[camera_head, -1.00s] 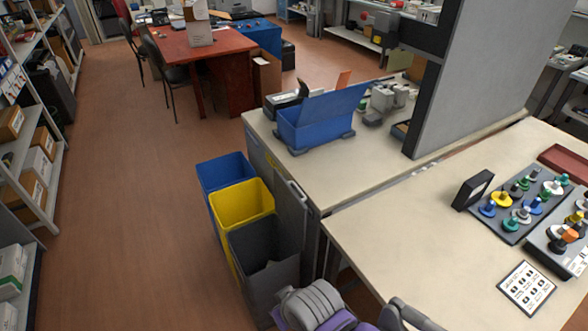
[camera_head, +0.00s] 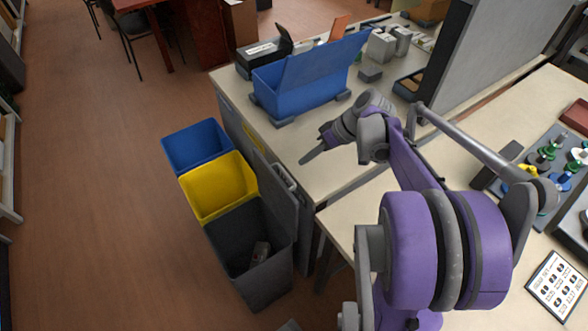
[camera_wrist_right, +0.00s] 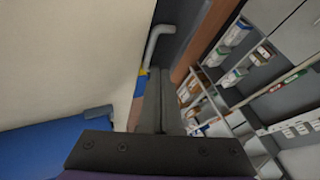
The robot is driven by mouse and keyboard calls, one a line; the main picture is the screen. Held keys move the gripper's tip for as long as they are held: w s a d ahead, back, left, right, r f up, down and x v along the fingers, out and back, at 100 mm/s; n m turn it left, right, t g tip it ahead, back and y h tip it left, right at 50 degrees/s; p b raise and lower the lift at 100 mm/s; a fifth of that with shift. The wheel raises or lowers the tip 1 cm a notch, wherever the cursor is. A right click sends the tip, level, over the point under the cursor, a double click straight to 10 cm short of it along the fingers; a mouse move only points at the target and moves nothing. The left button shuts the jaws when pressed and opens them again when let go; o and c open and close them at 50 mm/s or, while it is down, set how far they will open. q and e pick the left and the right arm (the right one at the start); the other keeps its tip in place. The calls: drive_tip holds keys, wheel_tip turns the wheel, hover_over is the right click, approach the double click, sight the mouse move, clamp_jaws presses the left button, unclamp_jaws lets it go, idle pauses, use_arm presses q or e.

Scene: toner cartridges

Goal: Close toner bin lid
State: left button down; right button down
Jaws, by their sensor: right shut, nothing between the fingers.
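The toner bin (camera_head: 285,98) is a blue box on the counter. Its blue lid (camera_head: 325,58) stands raised and tilted, so the bin is open. A blue surface, probably part of the bin, shows at lower left in the right wrist view (camera_wrist_right: 45,150). My right gripper (camera_head: 308,158) is over the counter, in front of and to the right of the bin, apart from the lid. Its fingers are together and empty; they also show in the right wrist view (camera_wrist_right: 160,100). My left gripper is not in view.
Blue (camera_head: 197,146), yellow (camera_head: 222,190) and dark grey (camera_head: 250,250) waste bins stand on the floor left of the counter (camera_head: 300,185). A dark box (camera_head: 262,55) sits behind the toner bin. A grey panel (camera_head: 490,60) rises at right. The counter front is clear.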

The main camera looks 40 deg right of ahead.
sight(286, 174)
drive_tip(key=x, duration=0.9)
drive_tip(key=shift+a+b, duration=0.25)
drive_tip(key=shift+b, duration=0.15)
drive_tip(key=shift+a, duration=0.1)
